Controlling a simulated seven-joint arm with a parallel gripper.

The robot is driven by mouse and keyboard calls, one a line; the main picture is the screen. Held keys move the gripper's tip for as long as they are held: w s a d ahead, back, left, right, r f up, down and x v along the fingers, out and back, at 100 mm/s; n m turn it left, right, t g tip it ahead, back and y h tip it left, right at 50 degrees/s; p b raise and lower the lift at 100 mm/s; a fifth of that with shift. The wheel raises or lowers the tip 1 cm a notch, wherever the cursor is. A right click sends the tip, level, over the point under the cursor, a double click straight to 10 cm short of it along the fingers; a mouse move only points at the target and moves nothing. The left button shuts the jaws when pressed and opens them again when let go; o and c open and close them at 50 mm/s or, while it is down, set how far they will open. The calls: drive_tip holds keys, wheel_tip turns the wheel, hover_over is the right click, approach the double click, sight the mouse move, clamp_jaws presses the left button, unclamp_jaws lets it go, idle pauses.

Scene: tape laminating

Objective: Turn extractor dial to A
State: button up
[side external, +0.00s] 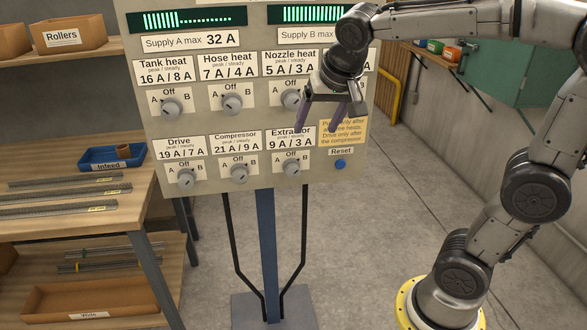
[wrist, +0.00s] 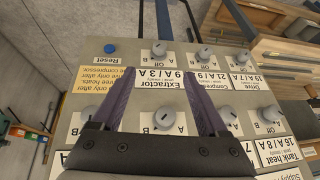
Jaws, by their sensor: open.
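The extractor dial (side external: 292,169) is a round grey knob at the lower right of the grey control panel (side external: 205,125), under its "Extractor 9 A / 3 A" label. A, Off and B are printed around it. Its pointer is too small to read. In the wrist view the extractor dial (wrist: 159,49) lies upside down, beyond the fingertips and roughly centred between them. My gripper (side external: 316,127) is open and empty in front of the panel, above the dial and partly over the label. In the wrist view my gripper (wrist: 162,72) has its purple fingers spread, apart from the dial.
The compressor dial (side external: 239,173) and drive dial (side external: 185,178) stand left of the extractor dial. The blue Reset button (side external: 340,164) is to its right. The nozzle heat dial (side external: 291,99) is above, close to my gripper. A yellow note (side external: 344,138) is beside the fingers.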

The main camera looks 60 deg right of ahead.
drive_tip(key=g, duration=0.1)
approach(293, 168)
drive_tip(key=x, duration=1)
drive_tip(key=shift+d+f, duration=0.1)
drive_tip(key=shift+g, duration=0.3)
clamp_jaws()
